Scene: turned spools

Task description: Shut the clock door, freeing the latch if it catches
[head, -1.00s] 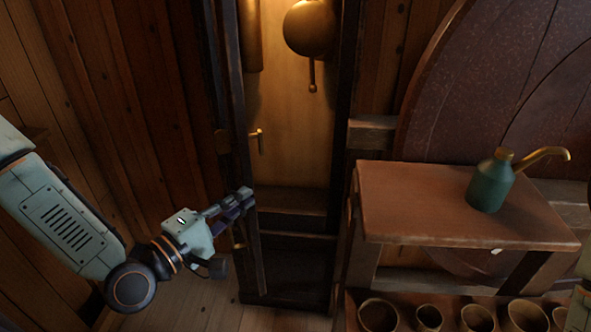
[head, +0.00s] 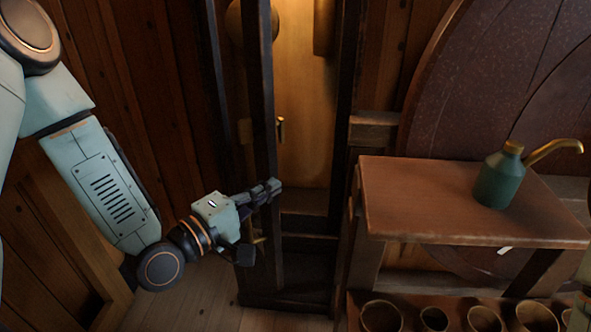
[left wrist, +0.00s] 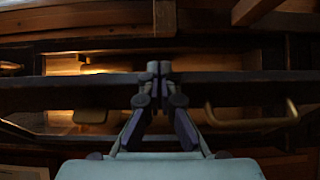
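The tall dark clock case (head: 343,100) stands with its narrow framed door (head: 262,80) partly open, swung out toward the left. A small brass latch (head: 281,130) shows at the door's free edge, and a brass pull (head: 258,241) sits lower, partly hidden behind my gripper. The pull also shows in the left wrist view (left wrist: 250,121). My left gripper (head: 275,187) is at the door's edge stile, its fingertips together and overlapping the stile; contact looks likely. In the left wrist view the fingertips (left wrist: 159,70) cross the dark stile. My right gripper is out of view.
A brown bench (head: 460,200) bearing a green oil can (head: 499,178) stands right of the case. Several round pots (head: 433,318) line a shelf below. A weight (head: 323,25) and the pendulum bob (head: 238,22) hang inside the case. Plank floor is clear at lower left.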

